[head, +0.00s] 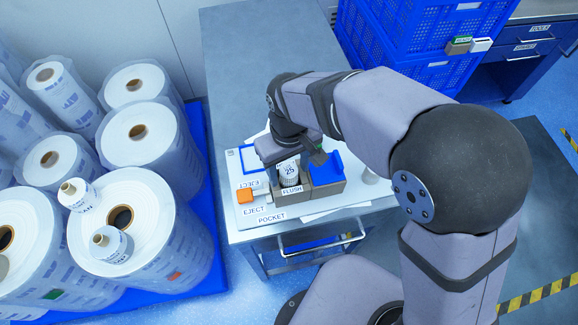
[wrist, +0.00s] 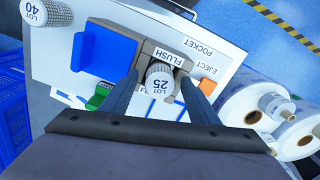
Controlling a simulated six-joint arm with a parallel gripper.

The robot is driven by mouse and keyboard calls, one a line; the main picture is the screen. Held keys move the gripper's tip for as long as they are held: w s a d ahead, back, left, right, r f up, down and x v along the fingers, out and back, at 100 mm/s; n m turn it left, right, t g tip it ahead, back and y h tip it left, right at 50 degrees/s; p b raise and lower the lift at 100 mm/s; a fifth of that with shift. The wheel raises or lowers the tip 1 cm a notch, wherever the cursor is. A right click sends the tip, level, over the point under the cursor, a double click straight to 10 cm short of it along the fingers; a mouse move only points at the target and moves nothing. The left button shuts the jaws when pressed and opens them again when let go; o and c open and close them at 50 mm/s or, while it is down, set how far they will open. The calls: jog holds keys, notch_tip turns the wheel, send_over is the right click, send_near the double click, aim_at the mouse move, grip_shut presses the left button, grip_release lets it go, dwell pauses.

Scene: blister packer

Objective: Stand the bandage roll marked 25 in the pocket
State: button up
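The white bandage roll marked 25 (head: 289,173) stands upright in the brown-grey pocket block (head: 293,198), behind the FLUSH label. In the wrist view the roll (wrist: 160,84) shows its "LOT 25" face between my two fingers. My gripper (wrist: 159,80) is open around it, with a gap on each side of the roll. In the head view my gripper (head: 289,156) is over the pocket and hides part of the roll's top. How deep the roll sits is hard to tell.
A blue block (head: 326,167) adjoins the pocket on the right. An orange EJECT button (head: 244,195) is on its left. A roll marked 40 (wrist: 54,13) stands beyond the blue block. Large film rolls (head: 150,220) crowd the left; blue crates (head: 410,40) stand behind.

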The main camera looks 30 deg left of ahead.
jog(key=o, duration=0.6)
jog(key=shift+c, duration=0.2)
jog(key=shift+r, duration=0.1)
jog(key=shift+r+p, duration=3.2)
jog(key=shift+r, duration=0.25)
